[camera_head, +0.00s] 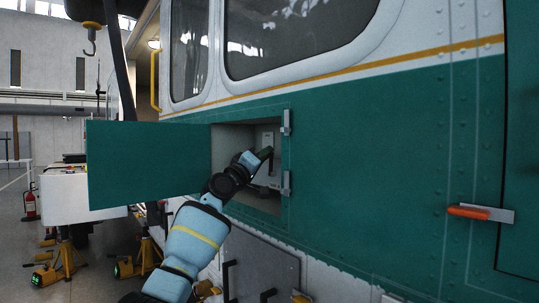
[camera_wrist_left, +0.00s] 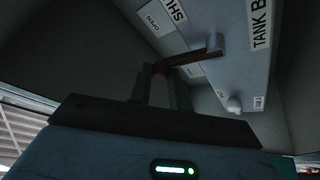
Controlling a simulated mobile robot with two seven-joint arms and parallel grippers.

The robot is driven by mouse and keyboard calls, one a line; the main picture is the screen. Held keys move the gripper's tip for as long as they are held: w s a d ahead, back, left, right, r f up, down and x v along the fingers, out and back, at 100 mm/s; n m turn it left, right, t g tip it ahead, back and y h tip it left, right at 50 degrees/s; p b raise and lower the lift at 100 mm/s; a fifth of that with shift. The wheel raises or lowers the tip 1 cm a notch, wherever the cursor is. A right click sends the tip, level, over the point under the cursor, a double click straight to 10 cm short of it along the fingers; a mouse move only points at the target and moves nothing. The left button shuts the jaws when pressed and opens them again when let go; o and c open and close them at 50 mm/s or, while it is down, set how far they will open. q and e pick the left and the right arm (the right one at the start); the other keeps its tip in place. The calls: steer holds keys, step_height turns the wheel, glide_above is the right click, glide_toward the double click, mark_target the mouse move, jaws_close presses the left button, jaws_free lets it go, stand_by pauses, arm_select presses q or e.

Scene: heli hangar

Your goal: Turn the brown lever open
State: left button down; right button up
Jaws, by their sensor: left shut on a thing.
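The brown lever (camera_wrist_left: 190,57) sticks out from a grey panel (camera_wrist_left: 232,75) in the left wrist view. Its pivot end is at the panel, and its free end lies at my left gripper's fingertips. My left gripper (camera_wrist_left: 163,74) is shut on that free end. The panel carries the labels "OPEN" (camera_wrist_left: 152,19), "SHU…", partly cut off, and "TANK B…". In the head view my left gripper (camera_head: 266,154) reaches into an open recess (camera_head: 232,138) in the green helicopter side. There the fingers hide the lever. My right gripper is not in view.
The open green hatch door (camera_head: 148,162) stands out left of the recess, close to my left arm. The recess walls are near around the gripper. An orange handle (camera_head: 470,212) is on the fuselage at right. A grey panel (camera_head: 262,265) with black handles lies below.

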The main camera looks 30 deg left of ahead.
arm_select(q)
steer(key=shift+w+f+n, duration=0.1)
steer(key=shift+w+n, duration=0.05)
steer(key=shift+n, duration=0.35)
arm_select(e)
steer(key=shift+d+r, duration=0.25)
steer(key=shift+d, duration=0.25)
arm_select(q)
steer(key=shift+f, duration=0.1)
steer(key=c, duration=1.3)
jaws_free()
steer(key=shift+a, duration=0.1)
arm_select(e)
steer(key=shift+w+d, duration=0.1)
arm_select(q)
steer(key=shift+p, duration=0.3)
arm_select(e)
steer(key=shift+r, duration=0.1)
